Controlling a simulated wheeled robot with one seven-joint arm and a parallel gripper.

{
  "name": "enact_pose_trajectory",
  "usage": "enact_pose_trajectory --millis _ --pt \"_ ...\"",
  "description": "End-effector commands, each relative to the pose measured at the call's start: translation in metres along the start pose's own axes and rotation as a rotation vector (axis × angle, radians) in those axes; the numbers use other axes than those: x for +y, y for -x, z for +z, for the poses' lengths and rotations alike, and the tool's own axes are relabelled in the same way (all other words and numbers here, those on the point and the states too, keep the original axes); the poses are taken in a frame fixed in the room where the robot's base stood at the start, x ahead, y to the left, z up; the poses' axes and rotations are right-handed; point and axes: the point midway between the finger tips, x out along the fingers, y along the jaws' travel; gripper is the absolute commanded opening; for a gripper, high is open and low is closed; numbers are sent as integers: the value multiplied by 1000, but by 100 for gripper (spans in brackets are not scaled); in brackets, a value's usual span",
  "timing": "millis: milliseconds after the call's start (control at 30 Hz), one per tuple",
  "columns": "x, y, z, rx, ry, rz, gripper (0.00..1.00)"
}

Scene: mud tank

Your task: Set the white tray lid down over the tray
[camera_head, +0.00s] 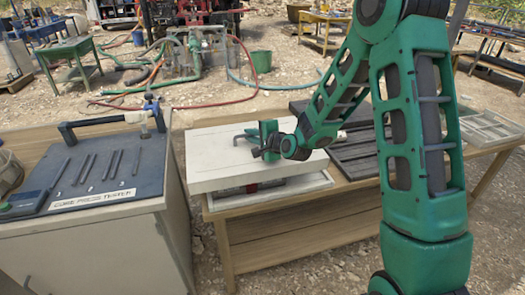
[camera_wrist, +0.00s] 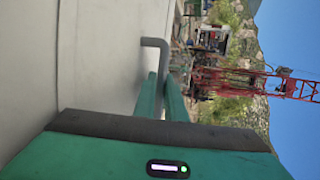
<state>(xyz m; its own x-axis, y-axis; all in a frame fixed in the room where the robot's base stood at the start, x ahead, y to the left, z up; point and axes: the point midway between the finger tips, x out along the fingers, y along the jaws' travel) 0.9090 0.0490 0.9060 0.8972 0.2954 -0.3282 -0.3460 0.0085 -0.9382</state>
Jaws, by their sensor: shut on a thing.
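The white tray lid (camera_head: 215,165) is a broad flat slab above the table, with a grey bent handle on top. My gripper (camera_head: 262,145) is shut on that handle; in the wrist view the handle (camera_wrist: 153,42) rises between my two green fingers (camera_wrist: 163,95). The lid's pale face (camera_wrist: 105,60) fills the left of the wrist view. The white tray (camera_head: 300,189) lies under the lid, its front edge and right corner showing. A shadowed gap shows between lid and tray at the front. The tray's inside is mostly hidden, and the far-side spacing cannot be seen.
The wooden table (camera_head: 300,225) bears dark slatted racks (camera_head: 355,155) right of the lid and a pale divided tray (camera_head: 487,127) farther right. A cube press tester (camera_head: 90,180) stands close on the left. Hoses and a green bucket (camera_head: 261,61) lie behind.

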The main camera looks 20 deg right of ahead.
Motion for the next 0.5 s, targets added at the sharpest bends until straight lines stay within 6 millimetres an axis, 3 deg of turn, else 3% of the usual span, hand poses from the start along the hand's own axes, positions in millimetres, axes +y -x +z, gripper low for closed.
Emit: enact_pose_trajectory --millis 33,200,500 --pt "6 -2 -14 6 -4 1 0" --pt "18 -4 -41 3 -3 1 0" --pt "33 -9 -54 -1 -2 0 0"
